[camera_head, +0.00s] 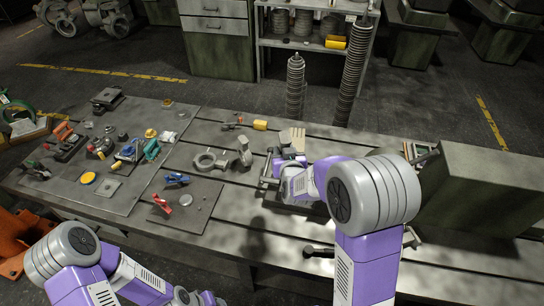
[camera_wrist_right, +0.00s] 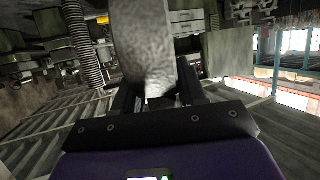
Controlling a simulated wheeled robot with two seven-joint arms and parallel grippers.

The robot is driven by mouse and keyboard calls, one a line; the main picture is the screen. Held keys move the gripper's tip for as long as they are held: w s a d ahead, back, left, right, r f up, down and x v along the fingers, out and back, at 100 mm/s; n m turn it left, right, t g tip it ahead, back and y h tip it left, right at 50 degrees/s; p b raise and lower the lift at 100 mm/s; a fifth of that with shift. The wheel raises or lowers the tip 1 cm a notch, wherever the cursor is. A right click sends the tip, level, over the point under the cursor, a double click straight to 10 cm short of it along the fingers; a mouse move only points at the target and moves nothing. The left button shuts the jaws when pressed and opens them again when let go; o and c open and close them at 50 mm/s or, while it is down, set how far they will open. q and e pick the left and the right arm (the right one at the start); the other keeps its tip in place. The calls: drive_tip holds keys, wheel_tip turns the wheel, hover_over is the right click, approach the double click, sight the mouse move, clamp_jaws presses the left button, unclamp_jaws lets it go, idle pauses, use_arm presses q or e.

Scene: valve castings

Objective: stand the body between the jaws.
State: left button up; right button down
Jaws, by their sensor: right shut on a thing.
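My right gripper (camera_wrist_right: 160,95) is shut on a rough grey casting, the body (camera_wrist_right: 144,45), which stands up between its fingers in the right wrist view. In the head view my right forearm reaches left over the bench, and the gripper (camera_head: 274,166) is partly hidden by my own wrist. Grey metal parts that look like a vise (camera_head: 264,182) show around and under the wrist; its jaws cannot be made out clearly. My left gripper (camera_head: 205,298) is at the bottom edge, partly cut off, and its opening cannot be told.
A ring-shaped casting (camera_head: 211,160) and a smaller grey casting (camera_head: 244,153) lie left of the right gripper. Clamps and coloured tools lie on a plate (camera_head: 100,207) at the left. A large grey block (camera_head: 480,190) stands at the right. The front bench is mostly clear.

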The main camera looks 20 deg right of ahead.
drive_tip(key=w+d+f+m+g+h+b, duration=0.1)
drive_tip(key=d+f+m+h+b, duration=0.3)
drive_tip(key=d+f+b, duration=0.6)
drive_tip(key=shift+w+d+f+g+h, duration=0.4)
drive_tip(key=shift+d+f+h, duration=0.2)
drive_tip(key=shift+d+f, duration=0.6)
drive_tip(key=shift+a+f, duration=0.1)
drive_tip(key=shift+s, duration=0.15)
wheel_tip(320, 180, down, 6)
drive_tip(key=b, duration=0.5)
drive_tip(key=shift+f+b, duration=0.25)
drive_tip(key=shift+b, duration=0.1)
drive_tip(key=shift+f, duration=0.25)
